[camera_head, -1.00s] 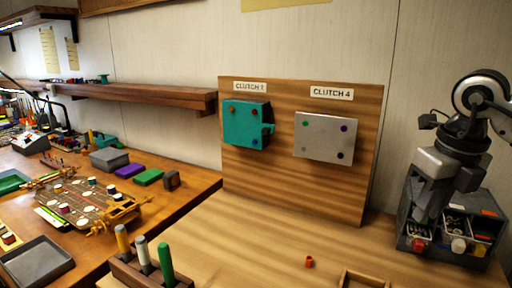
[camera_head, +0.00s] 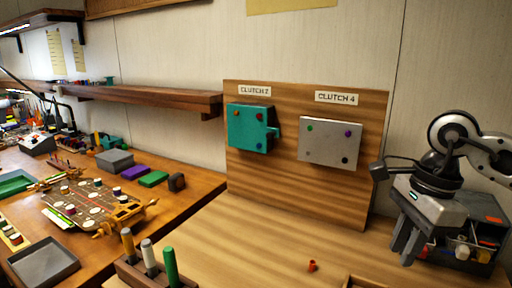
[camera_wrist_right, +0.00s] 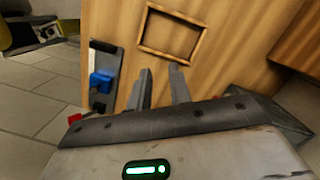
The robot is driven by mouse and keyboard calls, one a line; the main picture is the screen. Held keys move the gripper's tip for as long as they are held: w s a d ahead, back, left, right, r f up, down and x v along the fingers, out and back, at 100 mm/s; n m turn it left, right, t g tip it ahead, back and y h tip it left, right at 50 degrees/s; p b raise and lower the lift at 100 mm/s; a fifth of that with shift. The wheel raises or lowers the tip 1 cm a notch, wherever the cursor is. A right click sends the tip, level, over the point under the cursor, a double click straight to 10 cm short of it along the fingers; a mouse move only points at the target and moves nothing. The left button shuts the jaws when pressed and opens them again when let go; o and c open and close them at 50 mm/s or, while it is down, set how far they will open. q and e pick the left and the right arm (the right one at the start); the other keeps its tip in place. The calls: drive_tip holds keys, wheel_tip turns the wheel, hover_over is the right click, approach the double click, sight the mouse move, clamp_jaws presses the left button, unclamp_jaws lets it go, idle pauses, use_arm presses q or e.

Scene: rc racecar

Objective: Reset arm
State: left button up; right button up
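My right arm comes in from the right in the head view. Its gripper (camera_head: 404,250) points down in front of the grey parts bin, over the right side of the wooden table. In the right wrist view the two fingers (camera_wrist_right: 162,88) stand apart with nothing between them. My left gripper is in neither view. The teal box (camera_head: 250,128) and the silver box (camera_head: 329,142) are mounted on the wooden board under clutch labels.
The grey parts bin (camera_head: 481,219) stands at the right, partly hidden by my arm. A small orange-red piece (camera_head: 312,266) lies on the table (camera_head: 230,235). Three pegs, including a green one (camera_head: 171,267), stand in a block at front. A wooden frame (camera_wrist_right: 205,38) shows in the wrist view.

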drive_tip(key=s+a+f+n+g+h+p, duration=0.1)
drive_tip(key=s+a+f+n, duration=0.3)
drive_tip(key=n, duration=1.3)
drive_tip(key=shift+s+a+g+h, duration=0.25)
drive_tip(key=shift+a+g+h, duration=0.15)
drive_tip(key=shift+a, duration=0.25)
drive_tip(key=shift+a+f, duration=0.1)
drive_tip(key=shift+f, duration=0.05)
